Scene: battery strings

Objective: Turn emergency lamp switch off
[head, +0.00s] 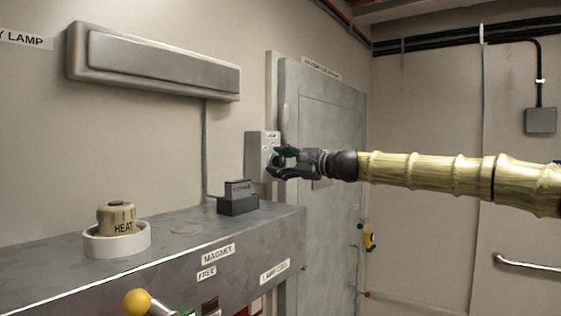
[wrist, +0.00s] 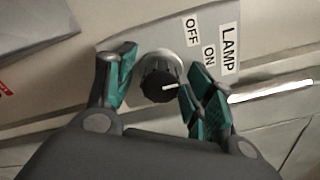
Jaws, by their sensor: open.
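The lamp switch is a round black knob (wrist: 158,88) on a grey plate, seen in the wrist view. Its white pointer line points to the right and slightly up, and labels OFF, ON and LAMP stand above and to the right of it. In the head view the switch plate (head: 254,158) is on the wall by the door, its knob mostly hidden by my gripper. My gripper (head: 276,164) is open, its teal-padded fingers (wrist: 160,97) on either side of the knob. The right finger is close to the knob; I cannot tell whether it touches. The emergency lamp (head: 160,66) is a long grey wall fixture at upper left.
A metal cabinet (head: 150,268) stands at left and carries a HEAT knob (head: 117,218) and a small dark box (head: 238,198). A grey door (head: 335,215) is behind my gripper. A yellow-topped lever (head: 138,302) sticks out at the cabinet front. The space right of the door is open.

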